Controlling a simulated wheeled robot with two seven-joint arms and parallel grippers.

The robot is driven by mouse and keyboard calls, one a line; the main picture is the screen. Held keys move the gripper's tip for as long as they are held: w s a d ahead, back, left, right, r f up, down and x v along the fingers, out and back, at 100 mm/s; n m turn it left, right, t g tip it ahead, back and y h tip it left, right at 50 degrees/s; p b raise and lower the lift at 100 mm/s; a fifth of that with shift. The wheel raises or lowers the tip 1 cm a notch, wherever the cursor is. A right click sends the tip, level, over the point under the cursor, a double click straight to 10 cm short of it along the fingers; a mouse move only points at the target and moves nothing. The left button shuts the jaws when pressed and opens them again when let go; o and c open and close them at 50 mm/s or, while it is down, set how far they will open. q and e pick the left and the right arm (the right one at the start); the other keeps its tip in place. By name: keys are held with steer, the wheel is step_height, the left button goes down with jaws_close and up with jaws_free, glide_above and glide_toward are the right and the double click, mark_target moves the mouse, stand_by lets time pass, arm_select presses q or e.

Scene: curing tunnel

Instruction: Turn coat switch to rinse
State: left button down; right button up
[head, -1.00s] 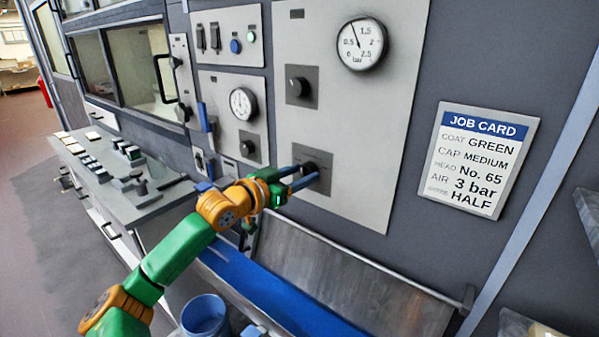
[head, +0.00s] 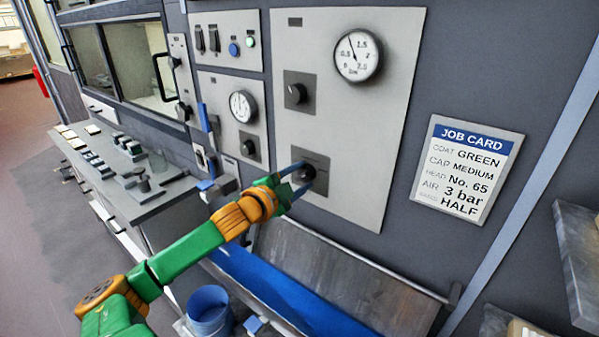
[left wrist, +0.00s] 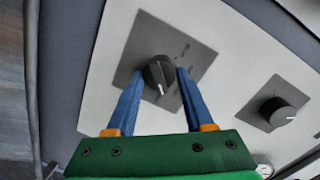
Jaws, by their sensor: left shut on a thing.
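A black rotary switch (head: 308,173) sits on a square grey plate low on the light panel, and it also shows in the left wrist view (left wrist: 158,74). Its white pointer mark faces the bottom of the wrist picture, toward my gripper. The lettering on its plate is too small to read. My left gripper (head: 302,174) is shut on this switch, with one blue finger (left wrist: 128,100) on each side of it. The fingers hide part of the switch in the head view. My right gripper is not in view.
Another black knob (head: 296,94) sits above on the same panel, below a pressure gauge (head: 358,54). A job card (head: 467,170) hangs to the right and reads coat green. A sloped metal tray (head: 340,270) and a blue bucket (head: 209,311) lie below.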

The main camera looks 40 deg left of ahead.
arm_select(q)
steer(key=shift+f+m+y+p, duration=0.15)
steer(key=shift+m+y+p, duration=0.3)
steer(key=shift+m, duration=1.35)
steer(key=c, duration=0.5)
jaws_free()
steer(key=shift+c, duration=0.2)
steer(key=shift+o, duration=1.3)
steer(key=shift+w, duration=0.1)
steer(key=v, duration=0.7)
